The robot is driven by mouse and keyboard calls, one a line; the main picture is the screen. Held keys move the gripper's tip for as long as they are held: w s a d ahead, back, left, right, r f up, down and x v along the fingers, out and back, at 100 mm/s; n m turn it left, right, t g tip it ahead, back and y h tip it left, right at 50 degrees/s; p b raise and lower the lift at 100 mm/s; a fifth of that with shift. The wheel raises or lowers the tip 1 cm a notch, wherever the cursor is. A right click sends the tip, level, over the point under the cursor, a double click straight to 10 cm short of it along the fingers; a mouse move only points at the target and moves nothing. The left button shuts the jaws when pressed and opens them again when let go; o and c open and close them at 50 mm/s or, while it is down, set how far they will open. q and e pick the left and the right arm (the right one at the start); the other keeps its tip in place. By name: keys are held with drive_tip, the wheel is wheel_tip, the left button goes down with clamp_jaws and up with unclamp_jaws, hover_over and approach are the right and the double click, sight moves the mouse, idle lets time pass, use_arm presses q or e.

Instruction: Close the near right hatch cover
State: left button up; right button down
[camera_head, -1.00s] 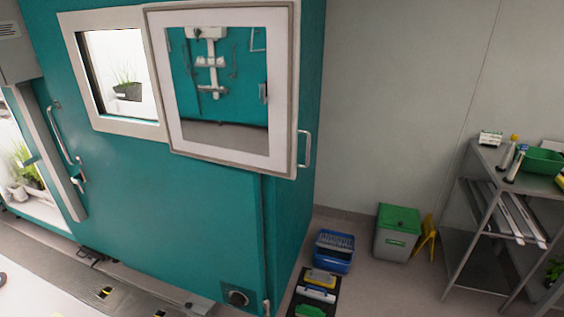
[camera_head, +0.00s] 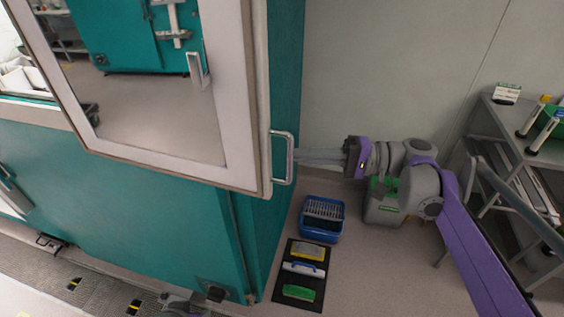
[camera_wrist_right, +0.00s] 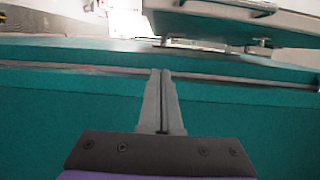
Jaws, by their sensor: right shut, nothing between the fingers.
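The near right hatch cover (camera_head: 248,110) is a pale frame around a reflective pane, large in the upper left of the head view. A metal bar handle (camera_head: 291,158) is at its right edge. In the right wrist view the cover (camera_wrist_right: 235,22) stands off the teal chamber, with a gap visible. My right gripper (camera_head: 298,155) comes in from the right with its fingers pointing left beside the handle; I cannot tell whether they touch it. In the right wrist view its fingers (camera_wrist_right: 161,75) are together and empty, pointing at the chamber's edge.
The teal chamber (camera_head: 150,190) fills the left. A blue crate (camera_head: 321,232) and a dark mat (camera_head: 276,294) with several coloured items lie on the floor beside it. A grey bin with a green lid is partly behind my right arm. A metal shelf (camera_head: 508,130) stands at right.

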sight(252, 170)
drive_tip(key=s+a, duration=0.1)
drive_tip(key=a, duration=0.2)
drive_tip(key=s+a, duration=0.1)
drive_tip(key=a, duration=0.3)
drive_tip(key=s+a+p, duration=0.1)
drive_tip(key=a, duration=0.2)
drive_tip(key=shift+a, duration=0.15)
drive_tip(key=shift+s, duration=0.15)
